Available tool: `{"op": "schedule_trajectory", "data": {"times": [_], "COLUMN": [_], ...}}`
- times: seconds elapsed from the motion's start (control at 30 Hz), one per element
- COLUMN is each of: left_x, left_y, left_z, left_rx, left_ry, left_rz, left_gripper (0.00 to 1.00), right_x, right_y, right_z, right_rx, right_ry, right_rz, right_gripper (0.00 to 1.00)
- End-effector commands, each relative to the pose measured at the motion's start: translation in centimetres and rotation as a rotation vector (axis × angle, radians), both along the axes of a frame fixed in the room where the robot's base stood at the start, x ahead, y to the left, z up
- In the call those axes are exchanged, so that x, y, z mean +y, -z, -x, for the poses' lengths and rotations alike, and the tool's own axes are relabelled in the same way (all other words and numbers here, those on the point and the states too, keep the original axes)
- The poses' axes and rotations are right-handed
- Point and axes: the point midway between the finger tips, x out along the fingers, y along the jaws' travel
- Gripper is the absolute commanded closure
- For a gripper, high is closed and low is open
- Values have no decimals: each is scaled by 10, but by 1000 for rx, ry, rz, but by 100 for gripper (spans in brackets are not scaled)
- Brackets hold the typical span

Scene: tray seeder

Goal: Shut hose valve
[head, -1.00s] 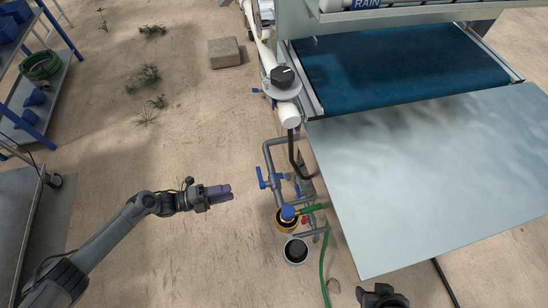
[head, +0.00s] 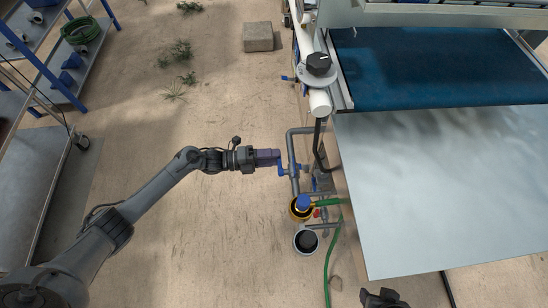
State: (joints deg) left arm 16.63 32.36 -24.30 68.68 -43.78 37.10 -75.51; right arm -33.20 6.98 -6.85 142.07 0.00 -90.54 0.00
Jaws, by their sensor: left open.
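A blue valve handle (head: 283,169) sits on the grey pipework (head: 292,150) left of the machine. My left gripper (head: 276,157) is open, its purple-grey fingers right at the upper end of this handle. Whether they touch it or straddle it I cannot tell, as the fingers hide part of it. Below, a green hose (head: 328,250) runs from a blue-topped fitting (head: 302,202) in a yellow-rimmed pot. A small red part (head: 316,213) shows beside it. A dark part of my right arm, perhaps its gripper (head: 383,299), shows at the bottom edge.
A large pale metal sheet (head: 440,190) and a blue conveyor belt (head: 425,65) fill the right side. A round black knob (head: 318,63) stands on the white pipe. A grey-rimmed pot (head: 307,241) is below the pipework.

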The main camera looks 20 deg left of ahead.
Motion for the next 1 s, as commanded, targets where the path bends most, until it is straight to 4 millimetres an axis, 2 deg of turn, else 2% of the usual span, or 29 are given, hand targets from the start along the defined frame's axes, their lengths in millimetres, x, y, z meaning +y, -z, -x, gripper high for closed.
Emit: {"op": "schedule_trajectory", "data": {"times": [0.13,0.43,0.77,1.0], "left_x": [-7,-8,-8,-8], "left_y": [0,0,0,1], "left_z": [-4,-4,-4,-4], "left_rx": [0,1,1,11], "left_ry": [0,0,0,1], "left_rz": [1,0,0,6], "left_gripper": [52,52,100,100], "right_x": [0,0,1,1], "right_y": [2,2,2,3], "right_z": [0,0,0,0], "right_rx": [0,1,1,1], "right_ry": [0,1,2,2], "right_rz": [0,-1,-4,-4], "right_gripper": [52,52,52,52]}}
